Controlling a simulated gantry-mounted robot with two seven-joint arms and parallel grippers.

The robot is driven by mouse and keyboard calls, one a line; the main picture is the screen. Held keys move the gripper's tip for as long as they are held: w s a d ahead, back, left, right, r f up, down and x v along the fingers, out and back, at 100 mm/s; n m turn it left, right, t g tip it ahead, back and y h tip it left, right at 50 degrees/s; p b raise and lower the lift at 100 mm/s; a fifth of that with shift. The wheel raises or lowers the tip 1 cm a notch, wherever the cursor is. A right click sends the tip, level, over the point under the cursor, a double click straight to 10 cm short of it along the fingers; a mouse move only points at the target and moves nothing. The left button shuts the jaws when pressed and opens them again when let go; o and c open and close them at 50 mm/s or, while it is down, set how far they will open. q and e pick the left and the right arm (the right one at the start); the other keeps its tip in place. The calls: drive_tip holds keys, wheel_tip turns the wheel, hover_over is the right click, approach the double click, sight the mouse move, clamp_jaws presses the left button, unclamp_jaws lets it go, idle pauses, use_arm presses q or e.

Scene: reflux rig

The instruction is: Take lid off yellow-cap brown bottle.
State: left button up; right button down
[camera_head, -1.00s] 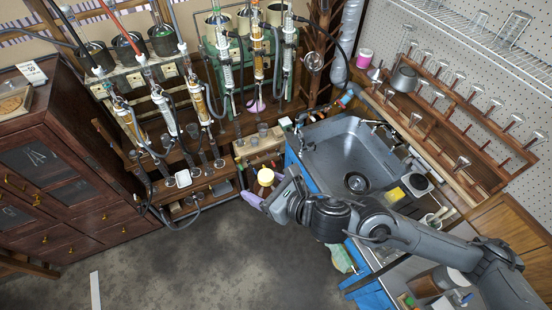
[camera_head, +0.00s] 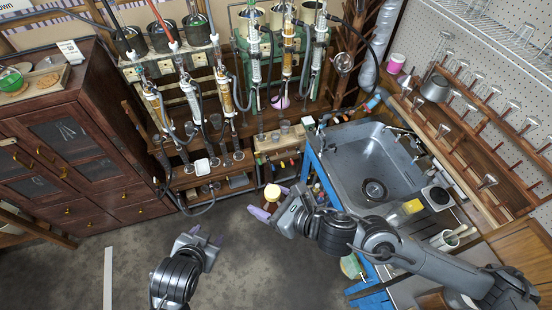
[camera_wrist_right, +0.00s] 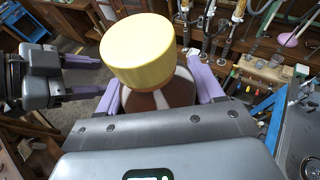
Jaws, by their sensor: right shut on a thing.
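The brown bottle (camera_wrist_right: 182,92) with its yellow cap (camera_wrist_right: 138,50) stands between the purple fingers of my right gripper (camera_wrist_right: 160,92) in the right wrist view. The gripper is shut on the bottle's body below the cap. The cap sits on the bottle and also shows in the head view (camera_head: 272,191), beside my right gripper (camera_head: 269,202); most of the bottle is hidden there. My left gripper (camera_head: 207,235) is open and empty, lower left of the bottle and apart from it. In the wrist view, its fingers (camera_wrist_right: 85,76) are at the left, pointing toward the bottle.
A sink (camera_head: 365,160) in a blue-framed bench is right of the bottle. A wooden shelf (camera_head: 230,186) and glassware rigs stand behind it. A dark wooden cabinet (camera_head: 95,190) is at the left. The grey floor (camera_head: 130,265) below the grippers is mostly clear.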

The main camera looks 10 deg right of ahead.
use_arm(q)
drive_tip(key=w+d+r+m+t+h, duration=0.3)
drive_tip(key=w+d+r+m, duration=0.35)
drive_tip(key=d+r, duration=0.3)
drive_tip(key=w+d+r+m+t+h, duration=0.2)
drive_tip(key=w+d+r+m, duration=0.4)
drive_tip(key=w+d+r, duration=0.3)
drive_tip(key=s+d+r+m+g+h, duration=0.2)
drive_tip(key=s+d+r+m+h, duration=0.25)
drive_tip(key=d+m, duration=0.35)
drive_tip(key=s+d+r+m+g+h, duration=0.1)
drive_tip(key=s+d+r+m+h, duration=0.2)
drive_tip(key=s+d+r+m, duration=0.35)
drive_tip(key=s+d+f+m+g, duration=0.1)
drive_tip(key=s+d+m+g, duration=0.75)
drive_tip(key=m, duration=0.75)
drive_tip(key=m+g+y, duration=0.1)
drive_tip(key=m+y, duration=1.4)
drive_tip(key=m, duration=0.6)
hover_over(276, 189)
drive_tip(key=f, duration=0.3)
drive_tip(key=shift+w+d+f+h, duration=0.15)
drive_tip(key=shift+d+f+h, duration=0.1)
drive_tip(key=shift+f, duration=0.05)
drive_tip(key=shift+a+f, duration=0.15)
drive_tip(key=shift+a, duration=0.1)
drive_tip(key=shift+f, duration=3.75)
